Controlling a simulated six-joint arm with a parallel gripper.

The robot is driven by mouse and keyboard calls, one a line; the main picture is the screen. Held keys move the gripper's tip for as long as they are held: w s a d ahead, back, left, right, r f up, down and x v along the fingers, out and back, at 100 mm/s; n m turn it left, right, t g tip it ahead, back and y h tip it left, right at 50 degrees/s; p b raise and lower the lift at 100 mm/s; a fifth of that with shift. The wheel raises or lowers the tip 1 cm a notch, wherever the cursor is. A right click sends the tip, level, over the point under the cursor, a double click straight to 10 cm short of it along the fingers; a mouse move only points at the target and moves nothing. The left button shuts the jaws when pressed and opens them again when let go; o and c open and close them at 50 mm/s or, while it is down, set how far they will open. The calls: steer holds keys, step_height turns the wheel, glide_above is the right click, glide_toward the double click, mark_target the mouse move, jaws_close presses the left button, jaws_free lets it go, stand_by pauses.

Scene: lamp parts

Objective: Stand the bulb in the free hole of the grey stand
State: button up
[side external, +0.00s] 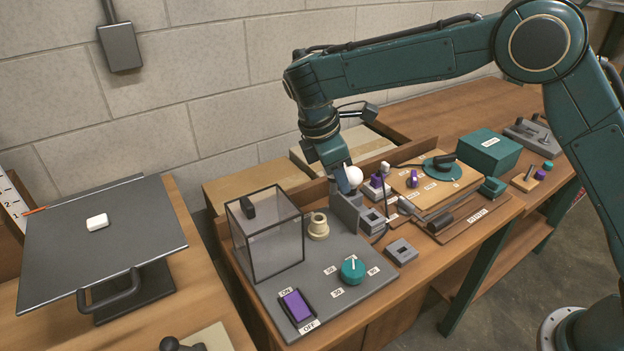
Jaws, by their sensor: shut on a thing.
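The round white bulb (354,176) is between the fingers of my gripper (346,183), which is shut on it. The bulb is near the top of a grey upright block (346,211); I cannot tell whether they touch. The bulb's lower end is hidden by the fingers. A grey block with a square opening (372,221) stands just to the right of the upright block, and they may together be the grey stand. Which hole is free cannot be made out. Another small grey block with a dark opening (402,251) lies on the bench in front.
A clear box (268,236), a cream socket (318,227), a teal knob (353,269) and a purple switch (297,305) sit on a grey panel (330,300) at left. Small purple and white parts (376,186) crowd the right. A dark tilted platform (60,240) is far left.

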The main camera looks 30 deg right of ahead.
steer(key=s+d+f+m+g, duration=0.1)
steer(key=s+d+f+m, duration=0.1)
steer(key=d, duration=0.6)
steer(key=shift+s+d+f+m+y, duration=0.2)
steer(key=shift+s+m+y, duration=0.15)
steer(key=shift+s, duration=0.55)
steer(key=shift+f, duration=0.1)
glide_above(381, 216)
steer(key=a, duration=0.1)
steer(key=shift+w+f, duration=0.15)
steer(key=shift+f, duration=1)
steer(key=shift+w+f, duration=0.15)
steer(key=shift+f, duration=1)
steer(key=shift+f, duration=0.15)
steer(key=shift+f, duration=0.95)
